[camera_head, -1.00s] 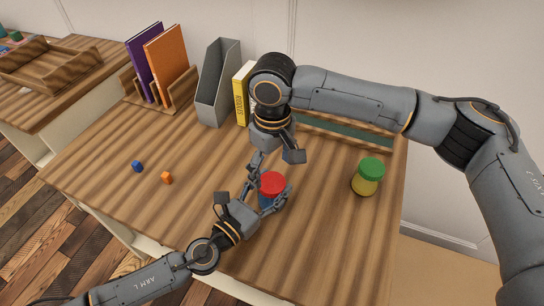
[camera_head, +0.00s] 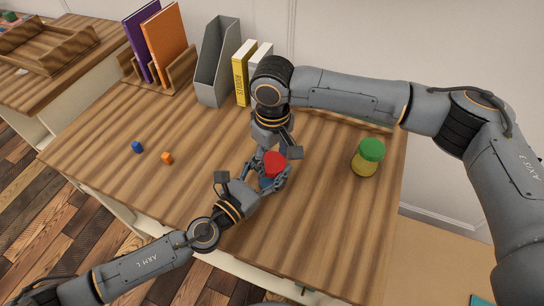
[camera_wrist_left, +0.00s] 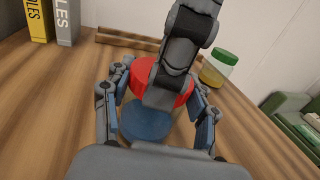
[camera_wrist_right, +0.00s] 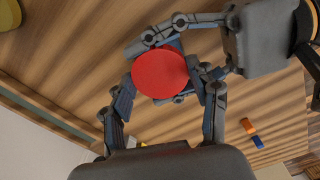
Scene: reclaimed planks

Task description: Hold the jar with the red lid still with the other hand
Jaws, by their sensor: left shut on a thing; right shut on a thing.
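My left gripper (camera_head: 268,184) is shut around the blue body (camera_wrist_left: 145,122) from the front left. My right gripper (camera_head: 270,155) comes down from above and is shut on the jar's red lid, which also shows between its fingers in the right wrist view (camera_wrist_right: 160,74). In the left wrist view the right fingers cover part of the lid (camera_wrist_left: 143,72).
A jar with a green lid (camera_head: 367,157) stands to the right. A grey file holder (camera_head: 215,65), a yellow binder (camera_head: 242,72) and a book rack (camera_head: 160,82) stand at the back.

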